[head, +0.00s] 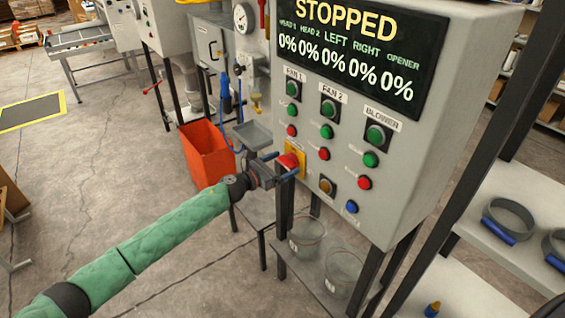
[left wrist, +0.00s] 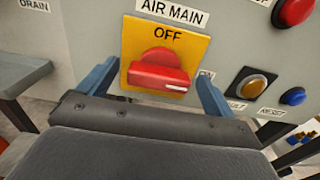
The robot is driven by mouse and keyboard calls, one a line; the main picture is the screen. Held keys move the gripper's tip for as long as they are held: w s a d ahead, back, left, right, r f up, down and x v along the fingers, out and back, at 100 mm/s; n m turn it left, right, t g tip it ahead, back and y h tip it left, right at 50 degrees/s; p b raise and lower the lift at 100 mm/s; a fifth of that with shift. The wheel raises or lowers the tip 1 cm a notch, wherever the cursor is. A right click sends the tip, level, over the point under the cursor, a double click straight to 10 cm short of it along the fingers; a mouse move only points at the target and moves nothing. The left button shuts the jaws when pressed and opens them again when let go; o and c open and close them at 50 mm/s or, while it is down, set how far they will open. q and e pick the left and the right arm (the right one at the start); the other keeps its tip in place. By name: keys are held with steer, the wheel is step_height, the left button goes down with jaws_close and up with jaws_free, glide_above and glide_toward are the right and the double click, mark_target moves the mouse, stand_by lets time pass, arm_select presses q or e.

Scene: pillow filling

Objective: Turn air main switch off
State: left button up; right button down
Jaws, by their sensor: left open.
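The air main switch shows in the head view as a red knob (head: 288,161) on a yellow plate (head: 301,160), low on the left edge of the control panel. In the left wrist view its red handle (left wrist: 158,75) lies roughly horizontal below the word OFF; a label to its right is mostly hidden by a finger. My left gripper (head: 279,168) is open in front of the switch. Its two blue fingers (left wrist: 155,86) stand on either side of the knob, apart from the handle as far as I can see. My right gripper is not in view.
The panel's display (head: 350,48) reads STOPPED with 0% values. Green and red buttons, an amber button (left wrist: 251,84) and a blue button (left wrist: 293,96) sit near the switch. An orange bin (head: 205,155) stands left of the panel. Clear buckets (head: 305,238) sit below.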

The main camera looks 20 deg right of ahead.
arm_select(q)
steer(key=shift+d, duration=0.15)
steer(key=c, duration=1)
